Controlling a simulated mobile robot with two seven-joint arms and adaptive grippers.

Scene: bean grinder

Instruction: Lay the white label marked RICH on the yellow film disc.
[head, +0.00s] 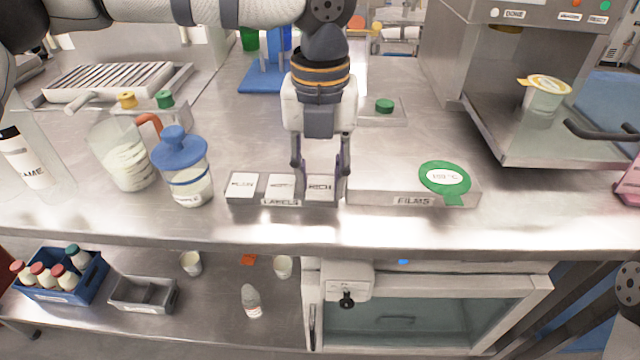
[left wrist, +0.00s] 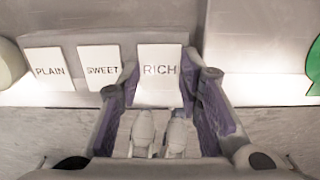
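The white RICH label (head: 320,187) lies in the right slot of the labels tray (head: 280,203). It also shows in the left wrist view (left wrist: 160,72). My left gripper (head: 322,193) points down over it, open, with one finger on each side of the label. In the left wrist view its fingers (left wrist: 160,88) stand apart with the label between them. A yellow film disc (head: 549,84) appears on top of a cup in the machine at right; whether anything lies on it is too small to tell. My right gripper is out of view.
PLAIN (left wrist: 50,70) and SWEET (left wrist: 101,69) labels lie left of RICH. A green film disc (head: 432,165) bearing a white label lies on the films tray (head: 385,194). A blue-lidded jar (head: 182,170) stands left. The counter's front edge is close.

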